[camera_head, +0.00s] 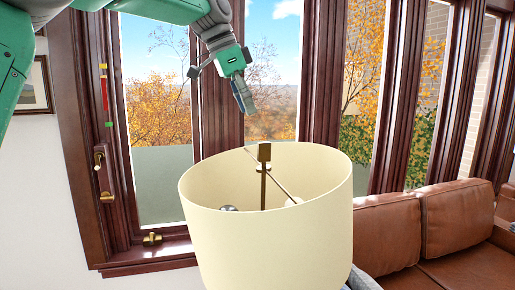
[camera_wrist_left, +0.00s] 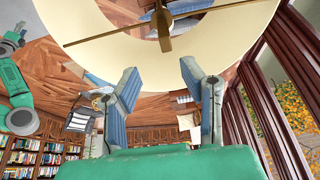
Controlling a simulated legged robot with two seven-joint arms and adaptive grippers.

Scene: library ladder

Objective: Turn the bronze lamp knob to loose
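The bronze lamp knob (camera_head: 264,152) is a small block on top of an upright bronze stem, at the centre of the open top of a cream lampshade (camera_head: 270,235). My left gripper (camera_head: 243,103) hangs above and slightly left of the knob, pointing down, apart from it. In the left wrist view the gripper (camera_wrist_left: 160,80) has its two blue-grey fingers spread with nothing between them. The knob (camera_wrist_left: 163,20) shows there beyond the fingertips, where the thin spokes meet. A green arm, probably my right one, shows at the left edge of that view; its gripper is unclear.
The shade's rim (camera_head: 200,170) surrounds the knob, and light bulbs (camera_head: 230,208) sit inside. A dark wood window frame (camera_head: 85,140) with brass fittings stands behind. A brown leather sofa (camera_head: 455,225) is at the right. The space between gripper and knob is clear.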

